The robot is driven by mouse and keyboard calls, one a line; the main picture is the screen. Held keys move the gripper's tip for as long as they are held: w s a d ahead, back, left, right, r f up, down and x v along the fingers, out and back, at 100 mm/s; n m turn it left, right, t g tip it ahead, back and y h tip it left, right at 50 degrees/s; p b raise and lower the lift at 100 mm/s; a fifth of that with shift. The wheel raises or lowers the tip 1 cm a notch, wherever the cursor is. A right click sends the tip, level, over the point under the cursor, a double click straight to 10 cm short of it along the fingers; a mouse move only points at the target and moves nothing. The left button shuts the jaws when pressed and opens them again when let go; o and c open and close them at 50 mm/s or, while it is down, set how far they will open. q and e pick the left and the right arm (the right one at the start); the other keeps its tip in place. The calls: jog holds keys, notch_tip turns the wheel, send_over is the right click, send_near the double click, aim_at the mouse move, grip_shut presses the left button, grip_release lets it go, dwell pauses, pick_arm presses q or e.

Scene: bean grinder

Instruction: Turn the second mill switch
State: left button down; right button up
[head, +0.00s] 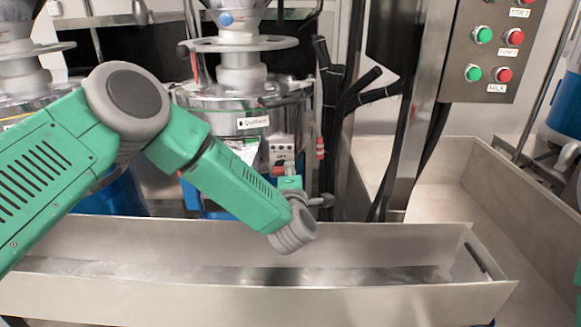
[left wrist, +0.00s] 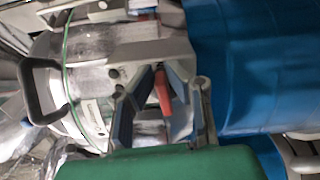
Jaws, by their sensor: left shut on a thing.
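The mill (head: 240,105) in the middle of the head view is a shiny metal drum with a white label and a blue lower part. A grey switch box (head: 285,148) sits on its front right. My left gripper (head: 291,181) is at this box. In the left wrist view, my left gripper (left wrist: 163,85) has its fingers on both sides of a red switch handle (left wrist: 163,94) and is shut on it. The handle is partly hidden by the fingers. My right gripper is not in view.
A long metal trough (head: 250,305) runs below my left arm. A control panel with green and red buttons (head: 492,48) hangs at the upper right on a metal post (head: 415,120). Black cables (head: 340,110) hang right of the mill. Another mill (head: 22,85) stands at the left.

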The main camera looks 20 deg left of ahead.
pick_arm(q)
jog(key=shift+f+m, duration=0.35)
jog(key=shift+m, duration=0.25)
jog(key=c, duration=1.6)
grip_release()
jog(key=shift+f, duration=0.1)
jog(key=shift+r, duration=0.2)
jog(key=v, duration=1.2)
jog(key=shift+w+r+p, duration=0.1)
jog(key=shift+p, duration=0.2)
